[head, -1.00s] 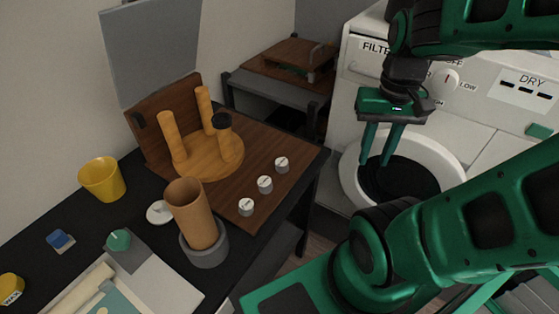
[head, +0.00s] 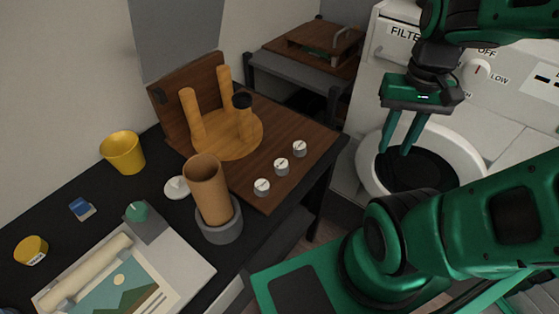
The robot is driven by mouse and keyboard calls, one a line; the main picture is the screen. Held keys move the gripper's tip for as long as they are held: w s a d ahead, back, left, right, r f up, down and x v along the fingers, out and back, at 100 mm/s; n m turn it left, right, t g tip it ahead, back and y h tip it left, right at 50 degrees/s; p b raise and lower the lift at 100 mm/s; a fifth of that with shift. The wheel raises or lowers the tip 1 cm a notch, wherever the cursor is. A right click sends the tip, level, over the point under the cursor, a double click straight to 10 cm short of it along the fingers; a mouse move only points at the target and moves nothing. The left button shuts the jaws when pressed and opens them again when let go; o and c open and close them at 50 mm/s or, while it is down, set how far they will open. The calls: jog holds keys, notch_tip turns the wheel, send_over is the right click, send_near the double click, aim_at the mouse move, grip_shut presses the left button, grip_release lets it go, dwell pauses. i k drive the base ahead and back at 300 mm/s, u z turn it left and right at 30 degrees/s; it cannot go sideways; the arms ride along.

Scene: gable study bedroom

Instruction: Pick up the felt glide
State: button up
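Three small round pieces with grey sides and white tops, which look like felt glides, stand in a row on the brown wooden board (head: 268,203): a near one (head: 262,187), a middle one (head: 281,167) and a far one (head: 299,149). My gripper (head: 395,152) points down in front of the washer door, right of the board and apart from the glides. Its two fingers are spread, with nothing between them.
A brown tube (head: 208,190) stands in a grey ring (head: 220,230) close left of the near glide. A white disc (head: 176,187), yellow cup (head: 123,153), wax tin (head: 31,250) and poster (head: 125,285) are on the black desk. The washer (head: 480,120) stands right.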

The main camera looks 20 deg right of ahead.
aim_at(282, 169)
jog(key=u, duration=0.4)
jog(key=k, duration=1.25)
jog(key=z, duration=0.55)
jog(key=i, duration=1)
